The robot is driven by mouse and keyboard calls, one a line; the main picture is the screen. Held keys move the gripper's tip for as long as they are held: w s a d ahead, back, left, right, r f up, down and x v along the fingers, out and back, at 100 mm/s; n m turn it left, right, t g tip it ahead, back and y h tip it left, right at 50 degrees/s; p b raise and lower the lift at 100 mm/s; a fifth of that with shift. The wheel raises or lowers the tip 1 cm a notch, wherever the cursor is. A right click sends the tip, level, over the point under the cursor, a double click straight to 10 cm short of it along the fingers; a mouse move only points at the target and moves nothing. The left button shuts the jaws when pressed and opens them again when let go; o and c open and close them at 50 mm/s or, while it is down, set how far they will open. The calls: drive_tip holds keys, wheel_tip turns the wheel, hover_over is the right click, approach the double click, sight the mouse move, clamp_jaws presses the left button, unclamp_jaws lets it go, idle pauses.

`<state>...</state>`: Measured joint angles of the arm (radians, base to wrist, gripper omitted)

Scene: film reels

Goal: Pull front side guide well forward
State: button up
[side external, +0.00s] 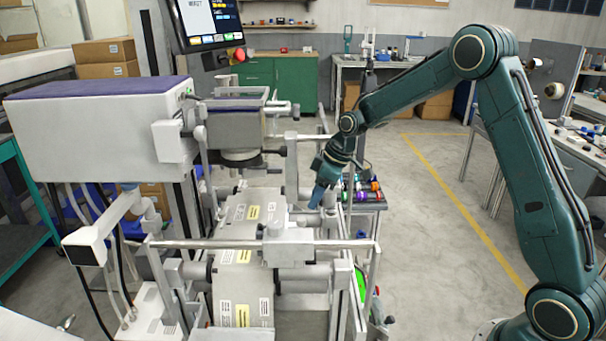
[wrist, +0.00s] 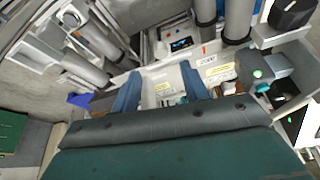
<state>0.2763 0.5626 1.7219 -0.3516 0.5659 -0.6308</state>
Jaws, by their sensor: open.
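My gripper (side external: 317,200) reaches down from the right to the machine's right side in the side external view. Its blue fingers stand apart in the wrist view (wrist: 157,78), with nothing held between them. Beyond the fingers lies a pale machine plate with yellow and white labels (wrist: 218,72). The grey machine (side external: 240,258) carries a crosswise metal rail (side external: 200,243) with a block (side external: 288,240) on it, nearer the camera than my gripper. I cannot tell for sure which part is the front side guide. Contact between the fingers and the machine is not clear.
A large grey box unit (side external: 100,130) and a monitor (side external: 208,20) stand left of my gripper. Metal uprights and rollers (side external: 190,272) crowd the work area. A small cart with coloured items (side external: 368,190) stands just behind. Open floor (side external: 425,270) lies to the right.

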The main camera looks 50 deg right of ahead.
drive_tip(key=v, duration=0.6)
drive_tip(key=shift+s+d, duration=0.1)
drive_tip(key=shift+s, duration=0.05)
drive_tip(key=s+a+r+m+h, duration=0.1)
drive_tip(key=s+a+r+m, duration=0.15)
drive_tip(key=s+r, duration=0.4)
drive_tip(key=s+a+r+m, duration=0.1)
drive_tip(key=s+a+r, duration=0.3)
drive_tip(key=s, duration=0.5)
drive_tip(key=s+a+m+t+h, duration=0.1)
drive_tip(key=s+m+t, duration=0.1)
drive_tip(key=s, duration=1.5)
drive_tip(key=shift+a+f+m, duration=0.25)
drive_tip(key=shift+f+m, duration=0.05)
drive_tip(key=shift+m, duration=0.35)
drive_tip(key=shift+o, duration=0.4)
